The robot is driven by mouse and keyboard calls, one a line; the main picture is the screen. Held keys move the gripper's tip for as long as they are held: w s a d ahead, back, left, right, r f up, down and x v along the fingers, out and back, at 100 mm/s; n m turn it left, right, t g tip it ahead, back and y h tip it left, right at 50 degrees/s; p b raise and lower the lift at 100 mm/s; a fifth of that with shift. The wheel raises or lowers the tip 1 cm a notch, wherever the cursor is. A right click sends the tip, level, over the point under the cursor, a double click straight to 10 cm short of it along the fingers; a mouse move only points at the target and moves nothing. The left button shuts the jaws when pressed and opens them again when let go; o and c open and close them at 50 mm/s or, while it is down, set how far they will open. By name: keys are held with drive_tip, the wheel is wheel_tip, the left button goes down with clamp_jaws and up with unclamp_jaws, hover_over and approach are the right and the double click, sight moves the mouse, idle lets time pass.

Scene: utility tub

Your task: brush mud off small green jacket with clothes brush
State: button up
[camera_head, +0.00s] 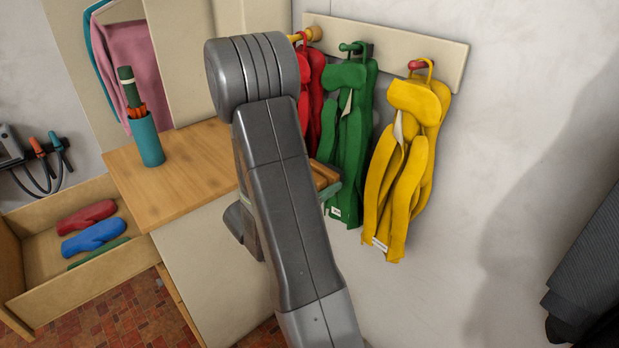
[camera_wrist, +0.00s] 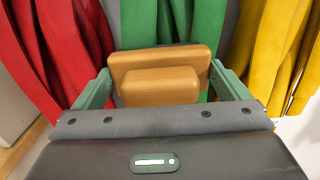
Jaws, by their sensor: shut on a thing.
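The small green jacket (camera_head: 347,78) hangs from a green peg between a red jacket (camera_head: 315,80) and a yellow jacket (camera_head: 410,150). My gripper (camera_wrist: 161,80) is shut on a wooden clothes brush (camera_wrist: 190,57), its two green fingers on either side of the brush's grip. The brush is in front of the green jacket (camera_wrist: 209,25) in the wrist view; its bristles are hidden, and I cannot tell whether it touches the cloth. In the head view my arm hides most of the gripper; part of the brush (camera_head: 325,174) shows beside the jacket's lower half. I see no clear mud.
A peg board (camera_head: 450,62) holds the jackets on the wall. A wooden counter (camera_head: 190,175) with a teal cup (camera_head: 147,140) stands left of my arm. An open drawer (camera_head: 75,287) holds red and blue mittens. A dark striped garment (camera_head: 590,270) is at far right.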

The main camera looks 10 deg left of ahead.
sight(331, 182)
drive_tip(key=shift+s+d+r, duration=0.3)
drive_tip(key=shift+s+d, duration=0.2)
drive_tip(key=shift+d, duration=0.2)
drive_tip(key=shift+s+d+r, duration=0.35)
drive_tip(key=shift+s+d, duration=0.2)
drive_tip(key=shift+d, duration=0.15)
drive_tip(key=shift+s+d+r, duration=0.3)
drive_tip(key=shift+s+d, duration=0.2)
drive_tip(key=shift+d, duration=0.2)
drive_tip(key=shift+w+a, duration=1.25)
drive_tip(key=shift+a, duration=0.3)
drive_tip(key=shift+w+a, duration=1.2)
drive_tip(key=shift+a, duration=0.3)
drive_tip(key=v, duration=0.6)
drive_tip(key=v, duration=0.3)
drive_tip(key=shift+d+f, duration=0.1)
